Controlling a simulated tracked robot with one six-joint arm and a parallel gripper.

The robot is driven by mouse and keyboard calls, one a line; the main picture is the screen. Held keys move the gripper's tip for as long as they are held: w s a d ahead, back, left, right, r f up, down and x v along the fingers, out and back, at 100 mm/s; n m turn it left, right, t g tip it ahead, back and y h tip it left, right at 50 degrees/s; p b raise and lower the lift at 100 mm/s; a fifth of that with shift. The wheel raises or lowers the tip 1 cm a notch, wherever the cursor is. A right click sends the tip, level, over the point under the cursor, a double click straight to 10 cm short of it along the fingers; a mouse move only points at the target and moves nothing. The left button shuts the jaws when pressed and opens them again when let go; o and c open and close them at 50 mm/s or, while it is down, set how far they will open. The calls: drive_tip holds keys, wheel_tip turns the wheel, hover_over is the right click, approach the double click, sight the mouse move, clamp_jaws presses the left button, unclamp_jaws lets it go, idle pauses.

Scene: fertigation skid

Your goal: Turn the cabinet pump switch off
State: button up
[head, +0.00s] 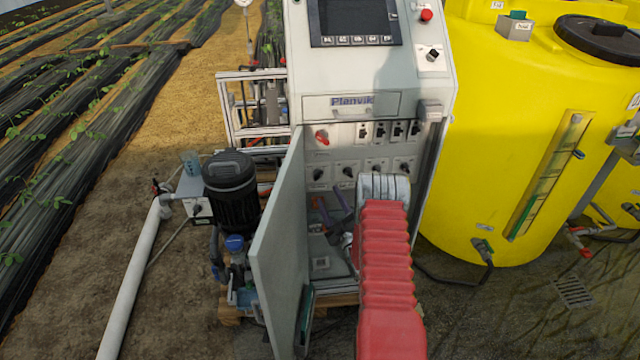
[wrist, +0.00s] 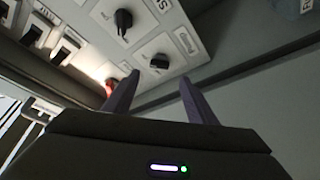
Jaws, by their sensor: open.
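The cabinet (head: 434,90) stands open, with its door (head: 276,250) swung out to the left. Its inner panel has a row of black switches (head: 380,131) beside a red rotary switch (head: 321,137), above a row of black rotary knobs (head: 318,174). My gripper (head: 333,211) is inside the cabinet, below the knobs; my arm hides the lower right. In the wrist view my gripper (wrist: 158,76) is open and empty. Two black knobs (wrist: 123,22) lie beyond its fingertips, and the red switch (wrist: 110,87) is partly behind the left finger.
The open door is close on the left of my gripper and the cabinet's side wall on the right. A black pump motor (head: 231,190) and pipes stand left of the door. A yellow tank (head: 500,150) stands to the right. A screen (head: 354,20) is above.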

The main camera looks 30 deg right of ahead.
sight(318, 178)
drive_tip(key=x, duration=0.8)
drive_tip(key=shift+w, duration=0.15)
drive_tip(key=shift+f, duration=0.1)
drive_tip(key=c, duration=1.1)
